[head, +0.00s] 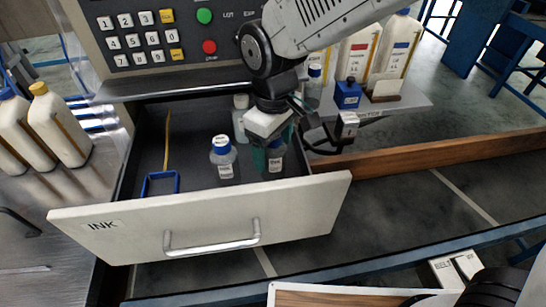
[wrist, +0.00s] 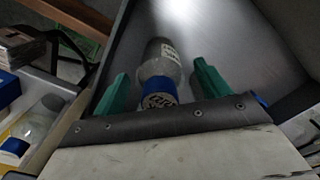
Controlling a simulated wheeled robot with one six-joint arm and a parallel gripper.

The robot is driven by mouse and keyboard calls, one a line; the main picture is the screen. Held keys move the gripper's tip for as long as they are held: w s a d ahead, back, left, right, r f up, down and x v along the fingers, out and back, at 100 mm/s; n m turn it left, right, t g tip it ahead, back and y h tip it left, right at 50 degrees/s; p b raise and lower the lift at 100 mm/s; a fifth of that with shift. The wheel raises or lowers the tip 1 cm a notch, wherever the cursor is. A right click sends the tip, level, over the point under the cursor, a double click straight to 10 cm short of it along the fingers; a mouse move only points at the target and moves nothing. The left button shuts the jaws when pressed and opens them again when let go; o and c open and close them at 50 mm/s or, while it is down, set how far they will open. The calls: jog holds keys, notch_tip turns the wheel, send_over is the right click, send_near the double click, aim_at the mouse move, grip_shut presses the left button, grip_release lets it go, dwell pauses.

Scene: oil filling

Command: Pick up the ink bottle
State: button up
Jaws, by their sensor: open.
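The open drawer (head: 200,222) is labelled INK and holds several small bottles. One clear bottle with a blue cap (head: 274,165) stands under my gripper (head: 266,155), its top partly hidden by it. In the wrist view this bottle (wrist: 161,65) lies between the two green fingers of my gripper (wrist: 160,88), its blue cap close to the palm. The fingers are open, one on each side, with a visible gap to the bottle. A second blue-capped bottle (head: 224,160) stands just to the left. Bottle labels are too small to read.
A paler bottle (head: 241,118) stands at the drawer's back. A blue frame-like object (head: 160,183) lies at its left. A keypad panel (head: 145,38) overhangs behind. White jugs (head: 58,125) stand left. A shelf with a blue container (head: 347,94) and jugs is at right.

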jog(key=shift+f, duration=0.45)
jog(key=shift+c, duration=0.2)
jog(key=c, duration=1.1)
jog(key=shift+r, duration=0.1)
jog(key=shift+c, duration=0.2)
notch_tip(320, 180, up, 10)
